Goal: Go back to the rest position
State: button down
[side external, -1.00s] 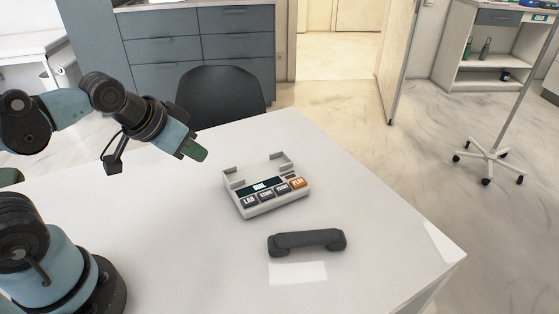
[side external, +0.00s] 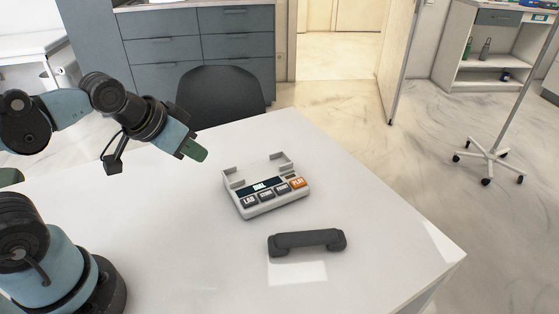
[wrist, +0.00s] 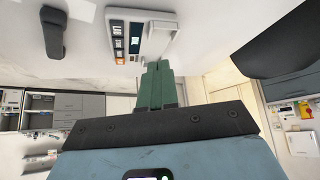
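My gripper (side external: 195,150) is raised above the far left part of the white table (side external: 190,255). Its green fingers look pressed together with nothing between them, and they also show together in the wrist view (wrist: 158,85). The phone base (side external: 262,205), light grey with a dark display and a row of buttons, one of them orange, sits on the table to the right of my gripper, apart from it. It also shows in the wrist view (wrist: 122,62). The dark handset (side external: 307,241) lies on the table in front of the base, off its cradle; the wrist view shows it too (wrist: 54,32).
A black chair (side external: 222,92) stands at the table's far edge, behind my gripper. Grey drawers (side external: 238,45) stand behind it. A wheeled stand (side external: 489,160) is on the floor at the right. The table around the phone is clear.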

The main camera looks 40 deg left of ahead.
jog(key=m+t+h, duration=0.1)
jog(key=m+t, duration=0.1)
jog(key=m, duration=0.9)
send_over(280, 190)
jog(key=shift+r, duration=0.1)
jog(key=shift+f, duration=4.4)
jog(key=shift+f, duration=0.2)
jog(key=shift+f, duration=0.25)
